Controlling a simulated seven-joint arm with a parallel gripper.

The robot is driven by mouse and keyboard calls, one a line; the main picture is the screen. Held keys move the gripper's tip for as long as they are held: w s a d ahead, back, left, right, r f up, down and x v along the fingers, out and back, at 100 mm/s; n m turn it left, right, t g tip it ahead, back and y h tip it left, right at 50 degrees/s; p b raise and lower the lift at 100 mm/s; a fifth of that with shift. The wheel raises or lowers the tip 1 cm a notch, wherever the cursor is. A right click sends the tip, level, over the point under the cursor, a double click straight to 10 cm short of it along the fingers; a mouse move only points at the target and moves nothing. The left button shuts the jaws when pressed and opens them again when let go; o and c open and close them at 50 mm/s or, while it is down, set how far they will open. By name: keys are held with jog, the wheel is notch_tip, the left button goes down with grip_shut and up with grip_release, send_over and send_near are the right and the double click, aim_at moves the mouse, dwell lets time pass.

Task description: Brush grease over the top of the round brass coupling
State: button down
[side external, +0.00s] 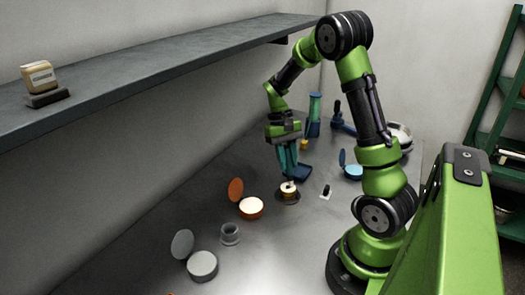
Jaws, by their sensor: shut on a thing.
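My gripper (290,170) points down near the middle of the bench, its teal fingers close together just above the round brass coupling (288,190). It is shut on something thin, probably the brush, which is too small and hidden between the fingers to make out. The coupling is a small brass ring with a pale top, seated on a dark round base. Whether the held thing touches its top cannot be told. An open orange tin (250,208) with whitish contents stands to the left, its lid upright behind. A grey tin (203,266) and a blue tin (352,173) also have raised lids.
A grey collar (230,233) stands between the orange and grey tins. A blue tray-like thing (303,173) lies close behind the gripper. A teal bottle (315,108) stands farther back. A small black-and-white piece (326,192) lies right of the coupling. A shelf (160,65) overhangs the left.

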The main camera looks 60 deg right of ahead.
jog(key=shift+a+r, duration=0.15)
jog(key=shift+a, duration=0.35)
jog(key=shift+r, duration=3)
jog(key=shift+r, duration=1.5)
